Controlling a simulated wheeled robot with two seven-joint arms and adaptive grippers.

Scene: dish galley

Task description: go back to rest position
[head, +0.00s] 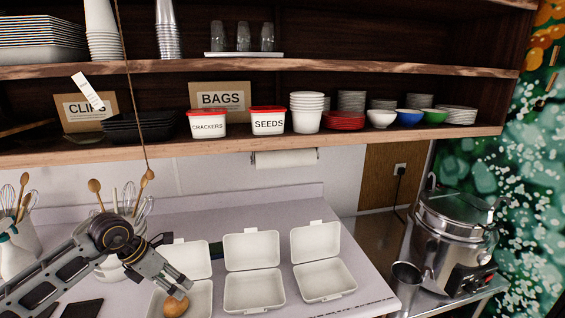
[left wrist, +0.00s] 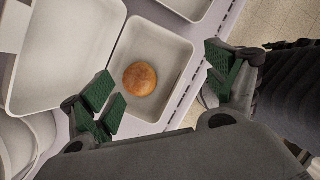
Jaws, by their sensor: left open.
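My left gripper (head: 176,288) comes in from the left in the head view and hangs over the leftmost open white box (head: 203,297). In the left wrist view the gripper (left wrist: 165,88) is open, its green-padded fingers spread wide. A round brown bun (left wrist: 140,79) lies in the white box (left wrist: 172,50) between and beyond the fingers, not held. The bun also shows in the head view (head: 176,306), just under the fingertips. My right gripper is in neither view.
Two more open white boxes, a middle one (head: 253,290) and a right one (head: 325,280), stand empty on the counter. A metal urn (head: 447,225) stands at the right. Utensil holders (head: 18,250) crowd the left. A loaded shelf (head: 350,134) spans above.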

